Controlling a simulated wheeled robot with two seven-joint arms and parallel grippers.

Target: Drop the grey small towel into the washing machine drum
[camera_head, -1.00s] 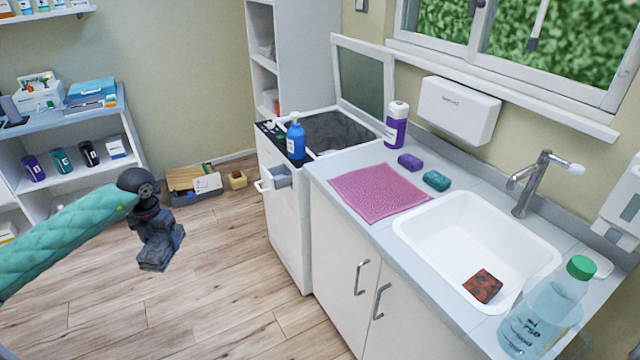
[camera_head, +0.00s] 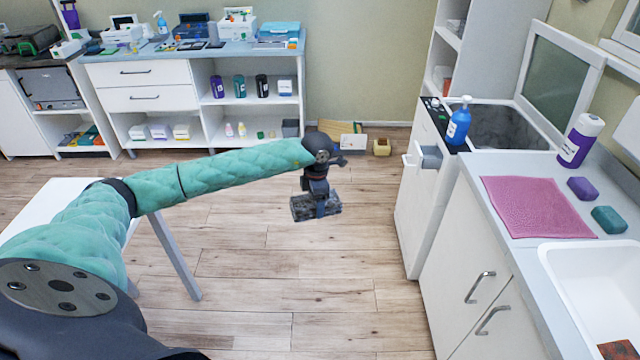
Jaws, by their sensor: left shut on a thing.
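My left gripper (camera_head: 319,203) hangs at the end of the teal-sleeved arm, pointing down over the open floor. It is shut on a small dark grey folded cloth, the grey small towel (camera_head: 301,208). The fingers hide part of the towel. The white washing machine (camera_head: 414,205) stands to the right of the gripper, clearly apart from it. Its top lid (camera_head: 563,80) is raised and the drum opening (camera_head: 497,128) shows dark grey inside. The bottom of the drum is hidden. My right gripper is out of view.
A blue pump bottle (camera_head: 459,122) stands on the machine's top front edge. The counter beside it holds a pink mat (camera_head: 535,207), a purple-white bottle (camera_head: 580,141) and the sink (camera_head: 600,290). A white table (camera_head: 50,203) is at left. Wooden floor (camera_head: 340,270) between is clear.

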